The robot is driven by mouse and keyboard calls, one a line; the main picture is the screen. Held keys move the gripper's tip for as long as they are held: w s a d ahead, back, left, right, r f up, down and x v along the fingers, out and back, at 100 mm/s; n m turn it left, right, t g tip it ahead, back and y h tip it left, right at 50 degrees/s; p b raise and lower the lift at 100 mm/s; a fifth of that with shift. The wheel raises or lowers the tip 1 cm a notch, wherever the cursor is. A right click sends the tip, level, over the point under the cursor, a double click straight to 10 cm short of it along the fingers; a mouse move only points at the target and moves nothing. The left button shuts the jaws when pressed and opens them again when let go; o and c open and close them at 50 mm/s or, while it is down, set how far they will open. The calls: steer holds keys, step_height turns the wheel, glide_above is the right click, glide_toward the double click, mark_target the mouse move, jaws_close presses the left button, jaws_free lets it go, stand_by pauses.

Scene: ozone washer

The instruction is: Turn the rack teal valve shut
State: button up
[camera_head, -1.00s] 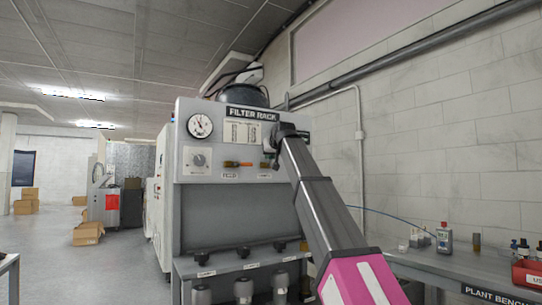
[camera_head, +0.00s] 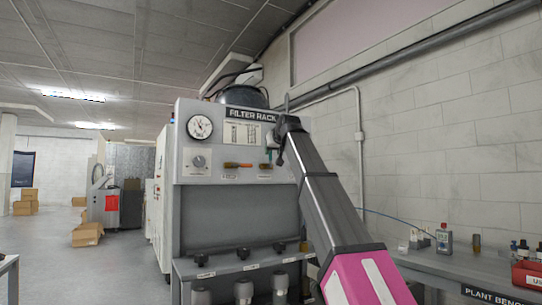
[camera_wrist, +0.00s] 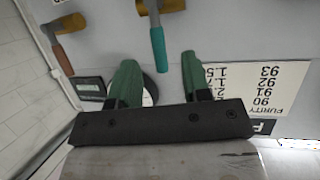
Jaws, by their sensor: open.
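The rack's teal valve handle (camera_wrist: 157,48) is a short lever hanging from a brass body (camera_wrist: 160,5) at the top of the wrist view. In the head view the teal valve (camera_head: 266,166) is small on the filter rack's (camera_head: 240,210) front panel, just left of my gripper (camera_head: 279,156). In the wrist view my gripper (camera_wrist: 158,62) is open. Its two green fingers appear on either side of the handle's free end, with gaps on both sides. I see no contact, and cannot tell how deep the handle sits between them.
A second valve with an orange handle (camera_wrist: 62,57) sits to the left in the wrist view. A paper purity chart (camera_wrist: 262,88) lies to the right. A gauge (camera_head: 199,127) is on the panel's upper left. The plant bench (camera_head: 470,275) stands at the right.

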steer(key=v, duration=0.6)
steer(key=shift+d, duration=0.1)
stand_by(0.4)
